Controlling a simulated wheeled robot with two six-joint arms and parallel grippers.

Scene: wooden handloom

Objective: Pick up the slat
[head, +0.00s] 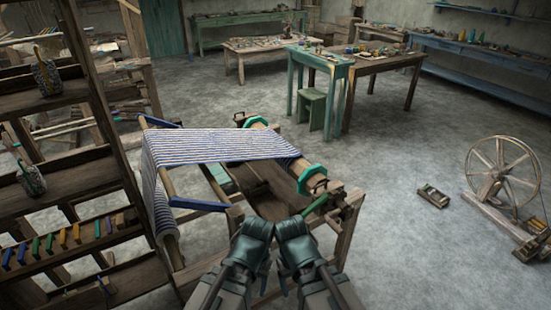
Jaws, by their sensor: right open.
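The wooden handloom (345,215) stands in front of me with blue-and-white striped cloth (215,147) stretched over it. A short green bar (314,206) sticks out by the right side of the loom. I cannot tell which piece is the slat. My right gripper (293,231) is open at the loom's near side, just left of and below the green bar. My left gripper (256,232) is beside it on the left; its fingers are too dark and small to read. I see nothing held in either.
A tall wooden shelf (70,182) with coloured pieces and yarn-filled holders stands close on the left. A spinning wheel (503,175) stands at the right, with a small wooden tool (433,195) on the floor. Tables (385,65) stand behind. The grey floor (410,140) right of the loom is mostly clear.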

